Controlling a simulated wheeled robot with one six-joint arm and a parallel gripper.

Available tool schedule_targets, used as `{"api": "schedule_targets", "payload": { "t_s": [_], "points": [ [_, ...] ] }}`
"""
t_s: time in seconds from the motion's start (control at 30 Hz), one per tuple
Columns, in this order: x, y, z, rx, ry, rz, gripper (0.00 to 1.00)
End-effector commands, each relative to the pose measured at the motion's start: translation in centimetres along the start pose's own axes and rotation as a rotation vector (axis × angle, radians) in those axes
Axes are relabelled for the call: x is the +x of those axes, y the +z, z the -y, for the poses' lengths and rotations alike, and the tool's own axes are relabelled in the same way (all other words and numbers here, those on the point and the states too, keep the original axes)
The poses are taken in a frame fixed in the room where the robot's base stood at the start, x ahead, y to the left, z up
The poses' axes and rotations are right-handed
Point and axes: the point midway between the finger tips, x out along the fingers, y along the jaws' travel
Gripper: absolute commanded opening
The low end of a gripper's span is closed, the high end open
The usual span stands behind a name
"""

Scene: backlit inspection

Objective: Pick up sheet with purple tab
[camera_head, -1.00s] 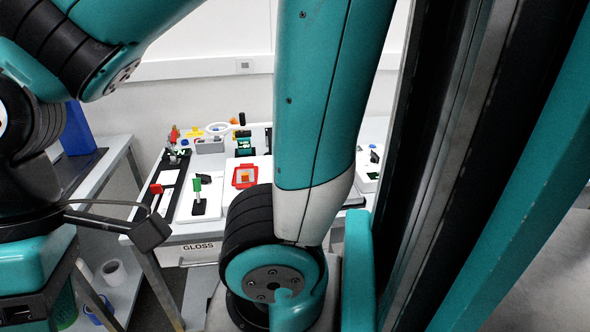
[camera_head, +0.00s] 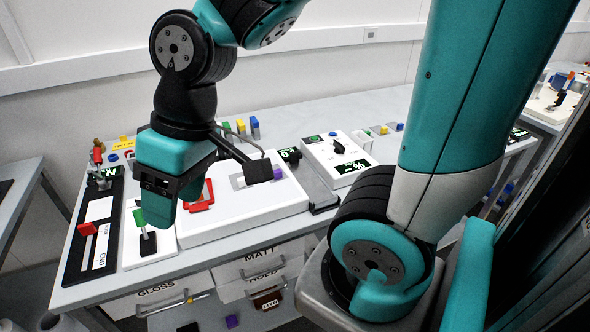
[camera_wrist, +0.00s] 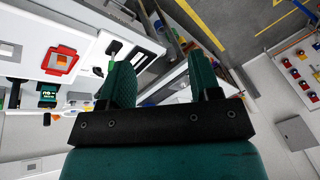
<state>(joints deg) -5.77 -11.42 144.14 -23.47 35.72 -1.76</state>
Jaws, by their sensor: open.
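A small purple tab (camera_head: 277,172) shows on the white panel of the bench, at the right end of a grey patch that may be its sheet (camera_head: 238,183); my arm's black bracket partly covers this area. Another purple piece (camera_head: 232,321) shows low under the drawers, and I cannot tell whether it belongs to a sheet. My gripper (camera_head: 162,205) hangs above the left part of the bench, left of the grey patch. In the wrist view its two green fingers (camera_wrist: 160,75) stand apart with nothing between them. No purple tab is clear in the wrist view.
A red frame (camera_head: 200,197) lies on the white panel (camera_head: 255,208). Drawers marked GLOSS (camera_head: 155,292) and MATT (camera_head: 260,254) are below.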

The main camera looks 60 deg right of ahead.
Motion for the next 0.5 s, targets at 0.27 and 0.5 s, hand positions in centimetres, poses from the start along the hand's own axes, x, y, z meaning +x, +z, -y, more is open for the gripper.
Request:
{"api": "schedule_targets", "payload": {
  "t_s": [0.27, 0.5],
  "points": [
    [-0.2, -0.6, -23.4, 0.53, 0.301, -0.197, 0.57],
    [-1.4, 6.2, -35.0, 0.765, 0.497, -0.247, 0.57]
  ]
}}
